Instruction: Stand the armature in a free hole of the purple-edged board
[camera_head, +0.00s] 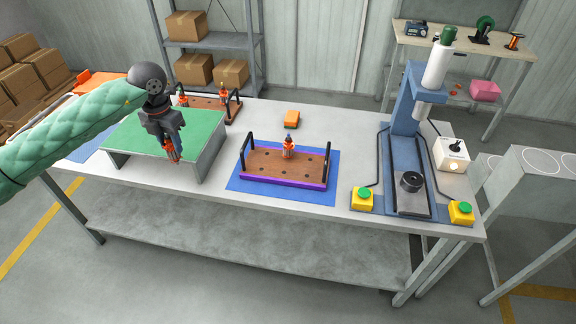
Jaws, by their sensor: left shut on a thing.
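My left gripper (169,142) is above the front right part of the green-topped stand. It is shut on an armature (171,154), a small orange-and-dark piece hanging below the fingers. The purple-edged board (283,182) lies on a blue mat to the right of the gripper. It has a brown top with several dark holes and a black handle at each end. One armature (288,148) stands upright near the middle of its back row. The other holes that I can see look empty. My right gripper is not in view.
The green-topped stand (190,126) is under my left arm. Behind it is another brown board (212,106) with armatures. An orange block (291,119) lies behind the purple-edged board. A blue press (402,118) with yellow button boxes (362,199) stands at the right.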

